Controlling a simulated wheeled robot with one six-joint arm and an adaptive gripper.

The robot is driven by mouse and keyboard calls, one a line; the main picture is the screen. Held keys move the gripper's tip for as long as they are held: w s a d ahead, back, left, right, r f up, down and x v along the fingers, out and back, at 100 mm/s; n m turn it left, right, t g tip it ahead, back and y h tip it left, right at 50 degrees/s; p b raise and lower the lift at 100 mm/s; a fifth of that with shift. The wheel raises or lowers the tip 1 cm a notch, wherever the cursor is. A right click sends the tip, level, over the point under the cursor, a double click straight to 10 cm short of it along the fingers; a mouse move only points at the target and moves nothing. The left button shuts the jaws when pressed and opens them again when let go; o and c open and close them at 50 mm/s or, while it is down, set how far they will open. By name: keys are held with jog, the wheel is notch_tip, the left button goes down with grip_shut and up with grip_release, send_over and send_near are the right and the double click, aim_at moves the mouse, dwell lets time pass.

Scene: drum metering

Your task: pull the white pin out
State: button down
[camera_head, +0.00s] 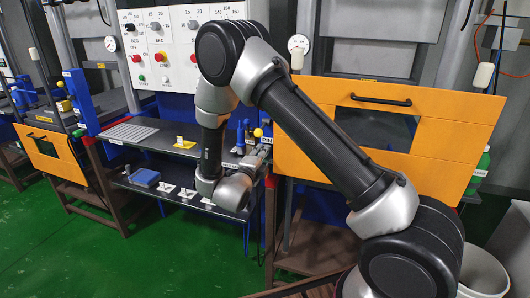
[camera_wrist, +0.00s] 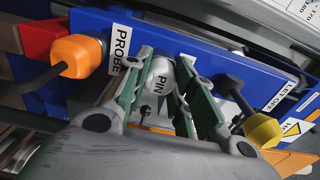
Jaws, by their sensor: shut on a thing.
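The white pin (camera_wrist: 161,76) has a rounded white head and sits at the blue panel (camera_wrist: 205,58) in the wrist view. The letters PIN show right at it. My gripper (camera_wrist: 168,72) is shut on the pin, with one green-lined finger on each side of its head. The pin's shaft is hidden, so I cannot tell how deep it sits. In the head view my gripper (camera_head: 257,158) is at the blue panel beside the orange door, and the pin cannot be made out there.
In the wrist view an orange knob (camera_wrist: 76,57) is left of my fingers, near the PROBE label. A yellow knob (camera_wrist: 262,130) on a dark lever is close on the right. The orange door (camera_head: 390,125) and a shelf with small parts (camera_head: 170,187) flank my arm.

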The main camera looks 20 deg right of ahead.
jog(key=shift+s+a, duration=0.1)
jog(key=shift+s, duration=0.05)
jog(key=shift+v, duration=2.85)
jog(key=shift+v, duration=1.95)
